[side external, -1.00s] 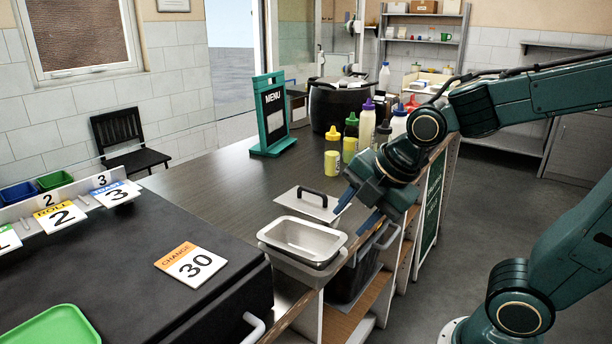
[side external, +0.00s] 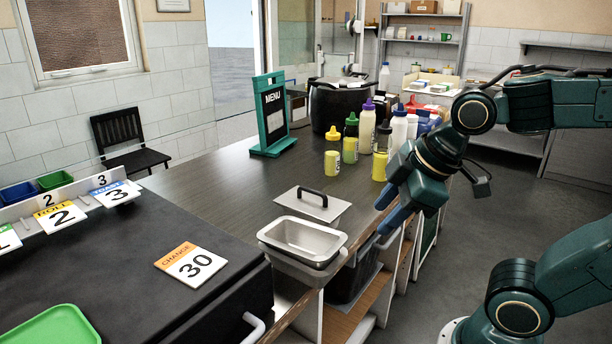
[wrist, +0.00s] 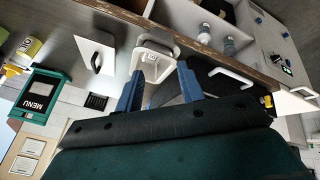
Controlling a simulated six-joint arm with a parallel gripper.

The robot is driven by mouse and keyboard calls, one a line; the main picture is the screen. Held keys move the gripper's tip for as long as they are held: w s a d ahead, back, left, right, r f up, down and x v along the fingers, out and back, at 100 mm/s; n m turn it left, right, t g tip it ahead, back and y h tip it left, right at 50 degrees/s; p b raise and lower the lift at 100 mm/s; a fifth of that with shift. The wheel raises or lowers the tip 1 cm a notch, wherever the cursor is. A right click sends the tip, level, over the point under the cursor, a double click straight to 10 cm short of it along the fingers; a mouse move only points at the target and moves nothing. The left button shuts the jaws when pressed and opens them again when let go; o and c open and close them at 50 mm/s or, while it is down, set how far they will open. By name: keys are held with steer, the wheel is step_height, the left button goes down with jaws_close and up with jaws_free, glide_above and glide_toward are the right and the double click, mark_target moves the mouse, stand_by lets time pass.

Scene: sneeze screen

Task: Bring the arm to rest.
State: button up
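My gripper (side external: 386,212) hangs in the air at the right edge of the dark counter (side external: 215,195), to the right of and above the metal pan. In the wrist view its two blue fingers (wrist: 161,70) stand apart with nothing held between them, so it is open.
Several bottles with coloured caps (side external: 366,130) and a black pot (side external: 340,105) stand farther back. A menu stand (side external: 271,115) is at the counter's back left. Number cards (side external: 191,263) and a green tray (side external: 50,328) are at left. Open floor lies right of the counter.

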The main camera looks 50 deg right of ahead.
steer(key=s+m, duration=0.1)
steer(key=m, duration=0.1)
steer(key=s+m, duration=0.1)
steer(key=m, duration=0.1)
steer(key=s+r+m, duration=0.1)
steer(key=m, duration=0.2)
steer(key=shift+s+d, duration=0.15)
steer(key=shift+s, duration=0.15)
jaws_close()
steer(key=shift+w, duration=0.1)
stand_by(1.8)
steer(key=w+f+g, duration=0.3)
steer(key=w, duration=0.5)
steer(key=w+a+f+g, duration=0.1)
steer(key=w+f, duration=0.3)
steer(key=w, duration=0.4)
steer(key=shift+w+g, duration=0.2)
steer(key=shift+g, duration=0.7)
